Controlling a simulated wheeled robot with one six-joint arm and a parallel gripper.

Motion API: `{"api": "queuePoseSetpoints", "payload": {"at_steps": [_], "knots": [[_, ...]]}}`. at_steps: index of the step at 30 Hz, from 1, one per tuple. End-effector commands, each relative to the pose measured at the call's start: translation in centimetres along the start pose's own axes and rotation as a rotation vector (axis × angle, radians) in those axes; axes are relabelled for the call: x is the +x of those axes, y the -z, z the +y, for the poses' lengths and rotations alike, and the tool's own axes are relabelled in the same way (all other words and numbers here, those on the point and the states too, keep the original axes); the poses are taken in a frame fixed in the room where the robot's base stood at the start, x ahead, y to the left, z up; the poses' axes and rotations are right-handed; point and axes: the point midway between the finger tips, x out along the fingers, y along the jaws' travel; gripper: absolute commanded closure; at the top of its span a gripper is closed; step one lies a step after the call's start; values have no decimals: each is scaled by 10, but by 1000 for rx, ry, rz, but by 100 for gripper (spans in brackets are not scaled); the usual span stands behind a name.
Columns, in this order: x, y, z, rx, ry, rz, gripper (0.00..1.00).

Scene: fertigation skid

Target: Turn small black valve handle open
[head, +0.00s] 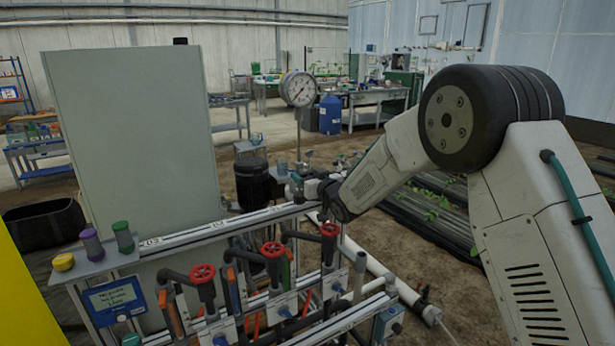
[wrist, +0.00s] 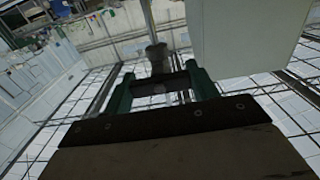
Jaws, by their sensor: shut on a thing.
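My gripper (head: 297,187) is at the top rail of the skid in the head view, just below the gauge stem. In the wrist view, my gripper (wrist: 161,88) has its two green fingers on either side of a small dark piece, which I take as the small black valve handle (wrist: 160,86). The fingers are closed on it. A grey round fitting (wrist: 157,55) stands just beyond the fingertips. In the head view the handle is too small and too covered by my gripper to make out, so its angle cannot be told.
A round pressure gauge (head: 298,89) stands above my gripper on a thin stem. Red handwheels (head: 272,249) sit on pipes in front of the rail (head: 225,224). A large grey panel (head: 135,140) rises at the left. Colored-cap bottles (head: 92,244) stand at the rail's left end.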

Motion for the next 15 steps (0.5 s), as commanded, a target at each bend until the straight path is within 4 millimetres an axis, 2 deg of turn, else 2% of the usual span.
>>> {"api": "queuePoseSetpoints", "payload": {"at_steps": [8, 15], "knots": [[0, 0, 0, -103, 0, 0, 65], [0, 0, 0, -298, 0, 0, 65]]}}
